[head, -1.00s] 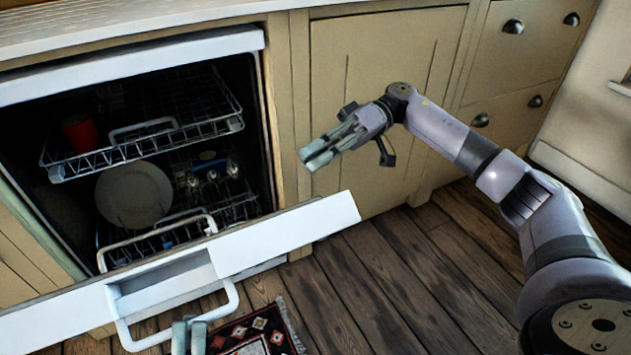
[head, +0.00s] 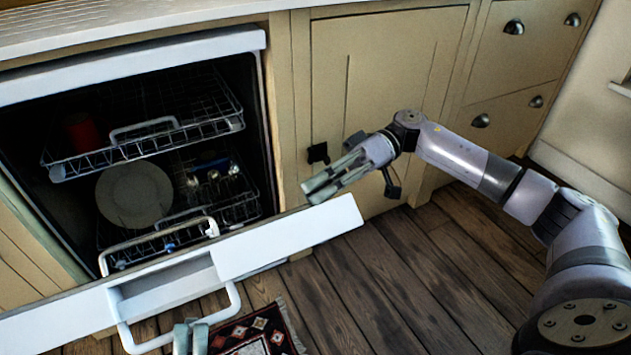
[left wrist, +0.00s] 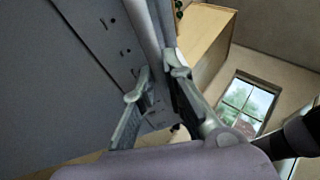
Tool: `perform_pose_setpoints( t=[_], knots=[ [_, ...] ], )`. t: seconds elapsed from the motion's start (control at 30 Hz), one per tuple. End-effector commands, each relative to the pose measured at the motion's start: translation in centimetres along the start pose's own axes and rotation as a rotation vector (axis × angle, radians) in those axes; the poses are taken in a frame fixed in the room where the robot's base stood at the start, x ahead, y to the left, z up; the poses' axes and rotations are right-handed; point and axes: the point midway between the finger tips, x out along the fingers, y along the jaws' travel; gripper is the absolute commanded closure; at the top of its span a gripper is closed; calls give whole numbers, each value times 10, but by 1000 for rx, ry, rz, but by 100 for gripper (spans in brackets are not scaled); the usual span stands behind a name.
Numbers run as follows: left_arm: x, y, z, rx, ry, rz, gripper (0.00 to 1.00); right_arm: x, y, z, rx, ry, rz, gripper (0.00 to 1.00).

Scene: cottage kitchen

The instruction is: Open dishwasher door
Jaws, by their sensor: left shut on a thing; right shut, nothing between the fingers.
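The white dishwasher door (head: 290,238) is tilted down and partly open, with its top edge crossing in front of the dark dishwasher interior. Its white bar handle (head: 234,303) curves out on the front side. My left gripper (head: 190,328) is at the bottom of the head view, only its fingertips showing, and is shut on the handle. In the left wrist view its two fingers (left wrist: 158,85) are at the handle bar beside the grey door panel (left wrist: 60,75). My right gripper (head: 318,190) is shut and empty, just above the door's right corner.
Inside are an upper rack (head: 150,142) with a red cup (head: 80,130) and a lower rack (head: 245,207) with a plate (head: 133,194). Beige cabinets (head: 390,70) stand to the right. A patterned rug (head: 262,335) lies on the open wooden floor (head: 420,270).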

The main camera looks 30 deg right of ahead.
Motion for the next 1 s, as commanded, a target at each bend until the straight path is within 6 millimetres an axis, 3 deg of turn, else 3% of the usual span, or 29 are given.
perform_pose_setpoints(
  t=[0.03,0.2,0.43,0.47,0.77,1.0],
  knots=[
    [6,-2,7,6,-16,-12,100,6,0,20,6,-36,-8,100],
    [7,-1,8,8,-17,-11,100,11,-1,34,-11,-43,-8,100],
    [7,-1,7,8,-17,-7,100,11,-1,34,-12,-43,-8,100],
    [7,0,7,8,-17,-7,89,11,-1,34,-12,-43,-8,100],
    [6,-1,5,6,-13,-7,69,10,-1,32,-14,-39,-7,100],
    [5,-1,4,4,-10,-6,68,9,-2,30,-17,-33,-5,100]
  ],
)
